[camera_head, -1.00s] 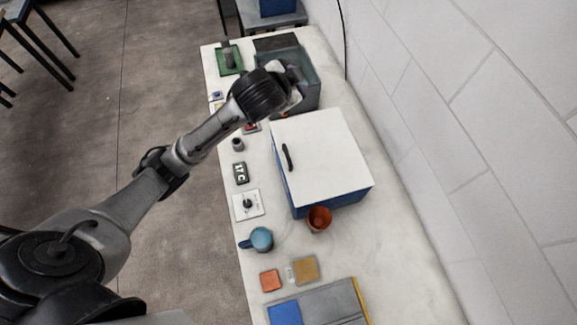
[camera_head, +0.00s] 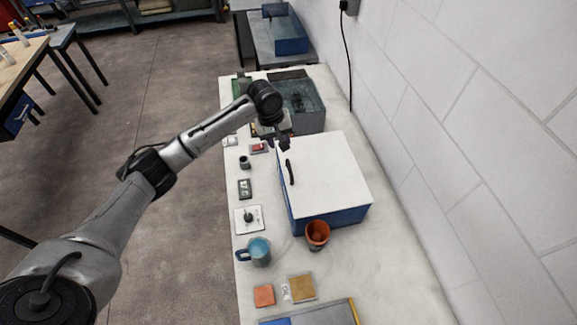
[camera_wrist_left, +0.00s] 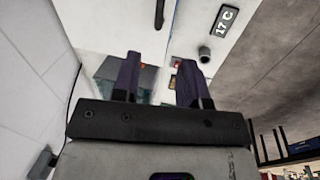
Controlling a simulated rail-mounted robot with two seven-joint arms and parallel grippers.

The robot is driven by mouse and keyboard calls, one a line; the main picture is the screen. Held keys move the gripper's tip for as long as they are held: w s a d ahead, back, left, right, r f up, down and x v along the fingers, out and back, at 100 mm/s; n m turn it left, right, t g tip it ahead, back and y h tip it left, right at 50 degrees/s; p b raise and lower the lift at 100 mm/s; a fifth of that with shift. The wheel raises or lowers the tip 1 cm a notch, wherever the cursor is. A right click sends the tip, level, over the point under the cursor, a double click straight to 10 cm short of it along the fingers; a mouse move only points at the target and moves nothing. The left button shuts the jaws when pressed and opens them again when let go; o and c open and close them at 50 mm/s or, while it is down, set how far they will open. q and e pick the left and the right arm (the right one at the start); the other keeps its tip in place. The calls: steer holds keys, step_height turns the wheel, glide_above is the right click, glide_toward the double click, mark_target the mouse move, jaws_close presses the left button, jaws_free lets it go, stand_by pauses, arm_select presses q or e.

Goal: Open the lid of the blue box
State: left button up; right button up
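The blue box (camera_head: 337,217) stands on the long pale table with its white lid (camera_head: 330,170) closed flat on top. A black bar handle (camera_head: 290,172) lies along the lid's left edge. It also shows at the top of the left wrist view (camera_wrist_left: 159,14). My left gripper (camera_head: 284,143) hovers near the lid's far left corner, apart from the handle. In the left wrist view its two dark fingers (camera_wrist_left: 160,82) are spread with nothing between them. My right gripper is in neither view.
A glass-walled tank (camera_head: 304,108) stands behind the box. A terracotta pot (camera_head: 317,235) and a blue mug (camera_head: 256,251) stand before it. A joystick plate (camera_head: 249,219) and small display (camera_head: 245,189) lie left of it. A wall bounds the table's right.

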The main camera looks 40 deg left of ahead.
mark_target(289, 167)
arm_select(q)
steer(key=shift+n, duration=0.3)
steer(key=f, duration=0.4)
steer(key=w+d+f, duration=0.1)
steer(key=f, duration=0.4)
steer(key=w+d+f, duration=0.1)
steer(key=f, duration=0.3)
steer(key=shift+f, duration=0.35)
steer(key=shift+c, duration=0.3)
jaws_close()
